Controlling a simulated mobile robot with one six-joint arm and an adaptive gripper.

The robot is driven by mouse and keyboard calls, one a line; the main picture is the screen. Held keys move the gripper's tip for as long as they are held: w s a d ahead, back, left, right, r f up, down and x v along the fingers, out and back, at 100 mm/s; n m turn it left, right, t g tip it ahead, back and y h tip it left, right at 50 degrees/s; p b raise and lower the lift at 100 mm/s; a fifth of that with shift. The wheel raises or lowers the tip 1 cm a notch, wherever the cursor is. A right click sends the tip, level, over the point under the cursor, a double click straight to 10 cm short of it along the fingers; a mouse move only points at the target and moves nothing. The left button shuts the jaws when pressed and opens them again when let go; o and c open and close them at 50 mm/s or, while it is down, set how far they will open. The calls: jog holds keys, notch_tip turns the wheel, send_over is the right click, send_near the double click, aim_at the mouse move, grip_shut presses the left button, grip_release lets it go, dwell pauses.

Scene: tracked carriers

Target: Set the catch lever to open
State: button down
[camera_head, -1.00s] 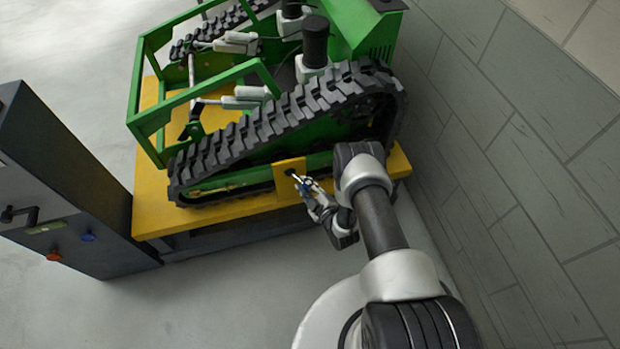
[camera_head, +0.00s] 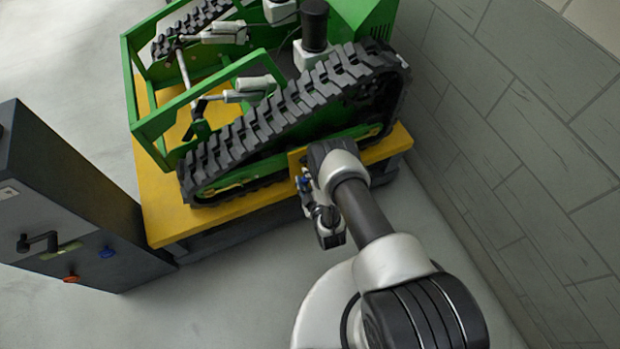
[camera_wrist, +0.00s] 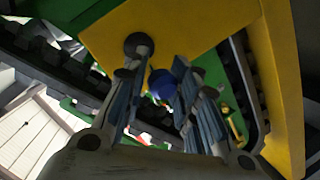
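A yellow plate (camera_wrist: 190,22) on the side of the yellow platform carries a dark round pivot (camera_wrist: 138,44) and a blue knob (camera_wrist: 162,85), which look like the catch lever. My gripper (camera_wrist: 160,92) is at the plate, its two fingers apart on either side of the blue knob. Whether either finger touches the knob is unclear. In the head view my gripper (camera_head: 304,182) is beside the plate, and my arm hides much of it. The lever's arm is mostly hidden by the fingers.
A green tracked carrier (camera_head: 152,125) stands on the yellow platform (camera_head: 160,215). A dark cabinet (camera_head: 75,190) with a black crank handle (camera_head: 38,242), a blue button (camera_head: 107,252) and a red button (camera_head: 71,279) stands at left. A tiled wall (camera_head: 520,130) rises close at right. Floor shows in front.

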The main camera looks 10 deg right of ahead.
jog(key=shift+w+a+f, duration=0.1)
jog(key=shift+a, duration=1.1)
jog(key=shift+w+a+y, duration=0.15)
jog(key=shift+w+y, duration=0.05)
jog(key=shift+y, duration=0.1)
jog(key=c, duration=1.4)
grip_release()
jog(key=shift+w+a, duration=0.1)
jog(key=shift+d, duration=0.2)
jog(key=v, duration=0.7)
jog(key=shift+s, duration=0.3)
